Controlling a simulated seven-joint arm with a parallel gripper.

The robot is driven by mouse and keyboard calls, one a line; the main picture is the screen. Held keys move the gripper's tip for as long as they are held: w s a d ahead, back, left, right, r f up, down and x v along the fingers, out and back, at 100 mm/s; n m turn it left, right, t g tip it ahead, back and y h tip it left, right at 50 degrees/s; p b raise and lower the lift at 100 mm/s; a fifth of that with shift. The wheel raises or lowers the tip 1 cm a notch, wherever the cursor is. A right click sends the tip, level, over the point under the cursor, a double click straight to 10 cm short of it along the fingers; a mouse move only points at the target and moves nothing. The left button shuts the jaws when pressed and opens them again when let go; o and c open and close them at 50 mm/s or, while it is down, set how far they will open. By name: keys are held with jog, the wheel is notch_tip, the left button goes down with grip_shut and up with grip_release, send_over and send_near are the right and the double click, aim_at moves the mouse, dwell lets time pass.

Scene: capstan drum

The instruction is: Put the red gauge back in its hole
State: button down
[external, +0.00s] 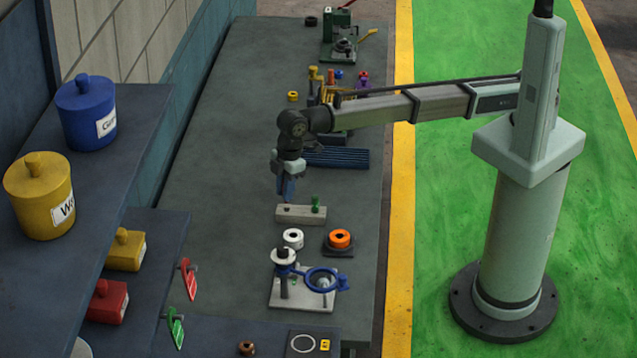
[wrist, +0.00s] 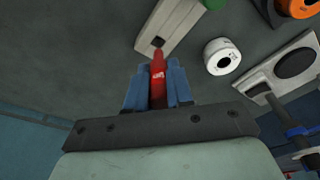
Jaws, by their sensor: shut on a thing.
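My gripper (wrist: 158,90) has blue fingers shut on the red gauge (wrist: 158,78), whose tip points beyond the fingers in the wrist view. The pale block (wrist: 178,22) has a dark square hole (wrist: 157,41) near its end, just beyond the gauge tip. I cannot tell whether the tip touches the block. In the external view, my gripper (external: 286,190) hangs above the left end of the block (external: 298,217). The red gauge does not show clearly there. A green gauge (external: 315,204) stands upright in the block's right end.
A white roll (external: 293,238) and an orange ring on a dark base (external: 340,239) sit nearby. A plate with a blue ring fixture (external: 320,283) lies in front. A ribbed blue block (external: 336,157) lies behind. The bench's left side (external: 210,170) is clear.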

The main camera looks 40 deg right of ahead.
jog(key=shift+f, duration=2.3)
dwell(3.0)
jog(key=c, duration=0.9)
grip_release()
jog(key=r, duration=0.4)
jog(key=d+r, duration=0.1)
jog(key=r, duration=0.4)
jog(key=d+r, duration=0.1)
jog(key=r, duration=0.3)
jog(key=shift+r, duration=0.4)
